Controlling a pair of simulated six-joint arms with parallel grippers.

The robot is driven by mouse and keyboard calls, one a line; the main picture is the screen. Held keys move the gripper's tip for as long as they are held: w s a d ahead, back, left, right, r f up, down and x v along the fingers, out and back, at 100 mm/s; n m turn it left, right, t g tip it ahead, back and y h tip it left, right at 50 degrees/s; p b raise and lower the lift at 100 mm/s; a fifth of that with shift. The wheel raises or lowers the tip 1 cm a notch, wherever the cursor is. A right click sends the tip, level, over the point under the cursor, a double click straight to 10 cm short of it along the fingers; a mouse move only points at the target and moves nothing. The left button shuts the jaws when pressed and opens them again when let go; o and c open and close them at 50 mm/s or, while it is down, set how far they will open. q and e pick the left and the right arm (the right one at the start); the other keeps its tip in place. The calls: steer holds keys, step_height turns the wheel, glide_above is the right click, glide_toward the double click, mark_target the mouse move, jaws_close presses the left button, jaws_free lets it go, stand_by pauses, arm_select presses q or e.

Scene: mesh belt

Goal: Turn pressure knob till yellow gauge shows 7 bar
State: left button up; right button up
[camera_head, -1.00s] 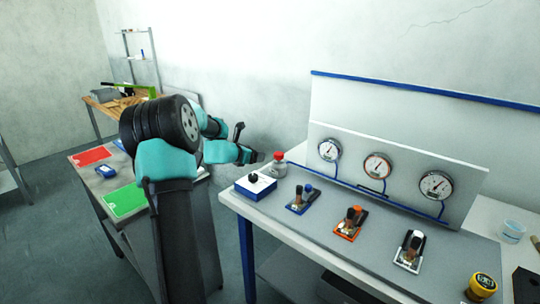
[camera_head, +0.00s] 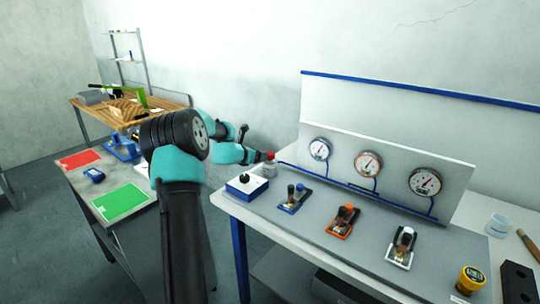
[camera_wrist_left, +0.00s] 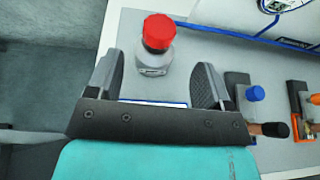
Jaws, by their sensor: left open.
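A white box with a blue rim (camera_head: 247,189) and a dark knob (camera_head: 244,178) on top stands at the table's left end. Three round gauges sit on the back panel: left (camera_head: 319,149), middle (camera_head: 368,163) with an orange-red rim, right (camera_head: 425,181) with a dark rim. None looks clearly yellow, and their readings are too small to tell. My left gripper (camera_head: 262,156) is above and behind the box. The knob is hidden there. My right gripper is out of view.
Three lever valves, blue (camera_head: 294,197), orange (camera_head: 343,220) and white (camera_head: 402,245), stand in a row before the gauges. A side table with a green sheet (camera_head: 122,202) is at left.

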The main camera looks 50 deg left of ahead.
mark_target(270, 153)
arm_select(q)
steer(key=x, duration=0.9)
steer(key=shift+w+f, duration=0.1)
steer(key=shift+w, duration=0.25)
steer(key=c, duration=0.9)
